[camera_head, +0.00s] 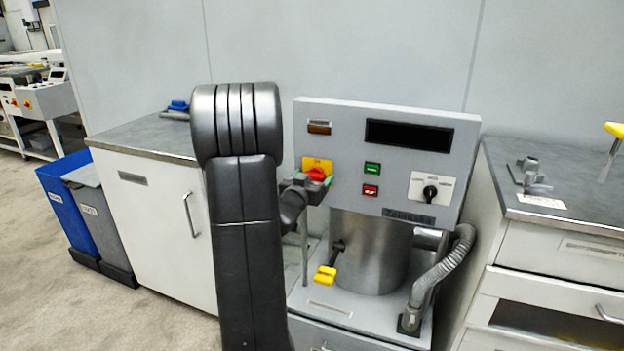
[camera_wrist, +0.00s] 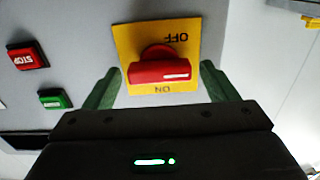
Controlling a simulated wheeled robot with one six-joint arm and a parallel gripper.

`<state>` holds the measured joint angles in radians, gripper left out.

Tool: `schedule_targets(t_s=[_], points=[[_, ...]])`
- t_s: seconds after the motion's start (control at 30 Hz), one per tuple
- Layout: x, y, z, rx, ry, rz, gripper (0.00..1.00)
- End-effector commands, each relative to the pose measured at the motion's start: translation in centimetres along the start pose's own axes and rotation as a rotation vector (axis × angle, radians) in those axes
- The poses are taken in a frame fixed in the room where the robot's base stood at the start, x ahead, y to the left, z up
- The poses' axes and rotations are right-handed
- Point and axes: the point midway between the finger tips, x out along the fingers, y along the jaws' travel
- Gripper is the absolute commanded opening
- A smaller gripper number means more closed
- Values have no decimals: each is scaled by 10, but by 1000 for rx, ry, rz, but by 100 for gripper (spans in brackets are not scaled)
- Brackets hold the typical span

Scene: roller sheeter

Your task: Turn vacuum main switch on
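The vacuum main switch is a red rotary knob on a yellow plate. My gripper (camera_wrist: 160,85) is open, one finger on each side of the knob with gaps showing. In the head view my gripper (camera_head: 307,186) is at the knob, partly hidden by my dark arm.
A green button (camera_head: 372,168) and a red stop button (camera_head: 370,190) are right of the switch. A black selector (camera_head: 430,193) is further right. Below stand a metal cylinder (camera_head: 370,250), a yellow-handled valve (camera_head: 325,275) and a grey hose (camera_head: 440,270). Cabinets flank the machine.

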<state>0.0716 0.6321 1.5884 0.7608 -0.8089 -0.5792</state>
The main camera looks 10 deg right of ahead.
Motion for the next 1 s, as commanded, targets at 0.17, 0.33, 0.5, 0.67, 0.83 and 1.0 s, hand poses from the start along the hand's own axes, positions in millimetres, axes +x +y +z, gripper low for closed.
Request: schedule_targets(t_s=[0.17, 0.33, 0.5, 0.67, 0.83, 1.0], points=[[0, 0, 0, 0, 0, 0, 45], [0, 0, 0, 2, 0, 0, 35], [0, 0, 1, 28, 1, 1, 35], [0, 1, 2, 96, 3, 1, 35], [0, 1, 3, 220, 3, 1, 35], [0, 2, 4, 376, 3, 0, 35]])
